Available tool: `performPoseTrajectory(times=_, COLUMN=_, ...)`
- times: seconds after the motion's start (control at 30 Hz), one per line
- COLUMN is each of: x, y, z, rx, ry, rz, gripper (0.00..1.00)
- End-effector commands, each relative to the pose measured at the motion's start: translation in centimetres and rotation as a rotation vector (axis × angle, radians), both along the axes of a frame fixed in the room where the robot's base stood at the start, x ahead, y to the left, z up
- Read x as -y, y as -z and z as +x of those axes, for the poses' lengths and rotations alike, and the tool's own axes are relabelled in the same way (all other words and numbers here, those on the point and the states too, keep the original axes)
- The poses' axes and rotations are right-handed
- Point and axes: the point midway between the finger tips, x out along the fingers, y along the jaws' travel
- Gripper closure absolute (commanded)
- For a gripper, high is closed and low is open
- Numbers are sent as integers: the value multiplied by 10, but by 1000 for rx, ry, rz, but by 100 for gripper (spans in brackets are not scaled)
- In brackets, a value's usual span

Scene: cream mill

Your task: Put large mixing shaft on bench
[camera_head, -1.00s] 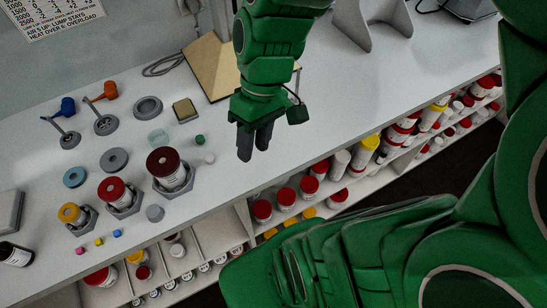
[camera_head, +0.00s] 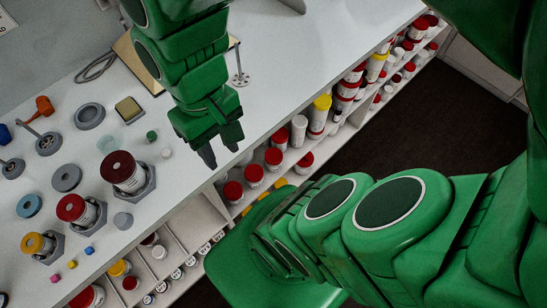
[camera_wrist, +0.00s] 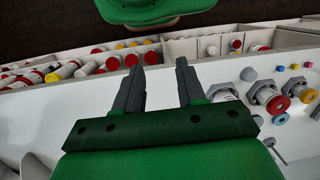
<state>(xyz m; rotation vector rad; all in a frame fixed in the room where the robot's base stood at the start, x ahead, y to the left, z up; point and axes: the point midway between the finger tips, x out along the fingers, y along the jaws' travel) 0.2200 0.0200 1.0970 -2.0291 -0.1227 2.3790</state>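A thin metal mixing shaft (camera_head: 239,72) with a flat round foot stands upright on the bench (camera_head: 300,60), just right of my forearm in the head view. Two other shafts with round feet stand at the left, one with an orange handle (camera_head: 45,104) and one with a blue handle (camera_head: 5,134). No label shows which is the large one. My gripper (camera_head: 221,149) is open and empty above the front part of the bench, apart from all the shafts. In the wrist view my gripper (camera_wrist: 159,85) shows parted fingers with nothing between them.
Jars in hexagonal holders, such as the dark red one (camera_head: 120,168), stand left of my gripper. Grey rings (camera_head: 89,115) and small cubes lie nearby. Below the front edge is a shelf (camera_head: 205,222) of jars. The bench right of the lone shaft is mostly clear.

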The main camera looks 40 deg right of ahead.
Motion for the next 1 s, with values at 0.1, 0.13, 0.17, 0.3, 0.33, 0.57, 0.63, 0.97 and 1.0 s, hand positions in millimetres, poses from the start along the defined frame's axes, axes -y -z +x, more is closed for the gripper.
performPoseTrajectory(times=0.1, x=24, y=-9, z=1, rx=6, ry=55, rz=-78, gripper=60)
performPoseTrajectory(times=0.13, x=24, y=-12, z=1, rx=6, ry=54, rz=-78, gripper=60)
performPoseTrajectory(times=0.17, x=24, y=-17, z=1, rx=7, ry=54, rz=-78, gripper=60)
performPoseTrajectory(times=0.3, x=23, y=-37, z=2, rx=6, ry=54, rz=-78, gripper=60)
performPoseTrajectory(times=0.33, x=23, y=-40, z=1, rx=4, ry=54, rz=-78, gripper=60)
performPoseTrajectory(times=0.57, x=19, y=-45, z=9, rx=-20, ry=123, rz=-42, gripper=60)
performPoseTrajectory(times=0.63, x=17, y=-44, z=13, rx=-28, ry=155, rz=-24, gripper=60)
performPoseTrajectory(times=0.97, x=10, y=-40, z=43, rx=-69, ry=395, rz=102, gripper=60)
performPoseTrajectory(times=1.0, x=10, y=-39, z=49, rx=-81, ry=440, rz=126, gripper=60)
